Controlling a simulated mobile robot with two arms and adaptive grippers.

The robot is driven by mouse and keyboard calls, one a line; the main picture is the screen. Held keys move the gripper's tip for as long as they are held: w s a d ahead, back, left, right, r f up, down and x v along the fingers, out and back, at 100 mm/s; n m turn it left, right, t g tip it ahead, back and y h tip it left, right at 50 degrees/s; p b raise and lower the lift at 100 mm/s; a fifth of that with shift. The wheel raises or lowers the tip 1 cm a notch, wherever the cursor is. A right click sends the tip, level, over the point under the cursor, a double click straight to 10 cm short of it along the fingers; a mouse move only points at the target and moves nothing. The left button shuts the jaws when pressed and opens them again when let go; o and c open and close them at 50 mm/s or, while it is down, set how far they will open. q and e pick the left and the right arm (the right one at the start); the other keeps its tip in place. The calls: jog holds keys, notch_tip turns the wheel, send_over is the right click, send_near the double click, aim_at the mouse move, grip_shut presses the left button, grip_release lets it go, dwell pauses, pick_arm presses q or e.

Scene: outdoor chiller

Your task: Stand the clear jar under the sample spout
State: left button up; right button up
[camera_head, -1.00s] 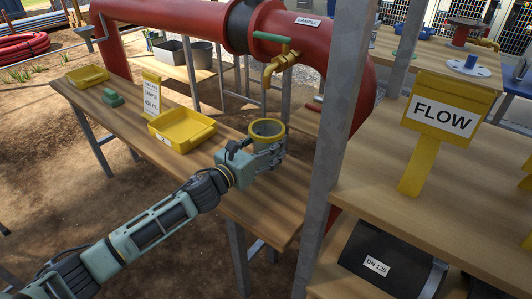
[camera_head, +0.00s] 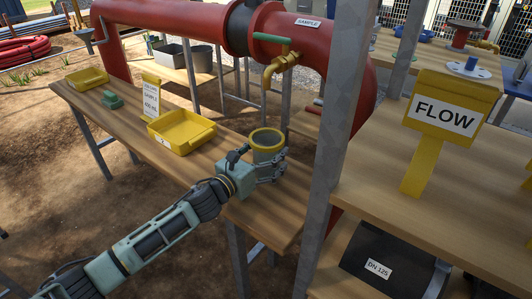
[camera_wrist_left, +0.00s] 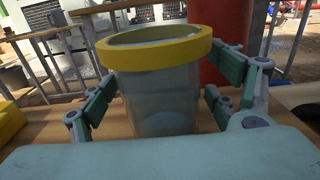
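The clear jar (camera_head: 268,155) with a thick yellow rim is upright at the right part of the long wooden bench (camera_head: 262,210). The brass sample spout (camera_head: 268,76), with a green handle, points down above the jar's rim in the head view. My right gripper is not in view.
A yellow tray (camera_head: 205,137), a sample sign (camera_head: 151,100), a green object (camera_head: 112,100) and another yellow tray (camera_head: 87,76) stand left along the bench. A grey metal post (camera_head: 335,130) rises close to the jar's right. A FLOW sign (camera_head: 440,118) stands on the right table.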

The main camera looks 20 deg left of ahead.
aim_at(257, 160)
pick_arm(q)
jog(key=shift+r, duration=0.15)
jog(key=v, duration=0.4)
jog(key=shift+s+a, duration=0.1)
jog(key=shift+s, duration=0.1)
jog(key=v, duration=0.6)
jog(key=shift+s, duration=0.3)
jog(key=shift+s+a, duration=0.2)
jog(key=shift+s, duration=0.25)
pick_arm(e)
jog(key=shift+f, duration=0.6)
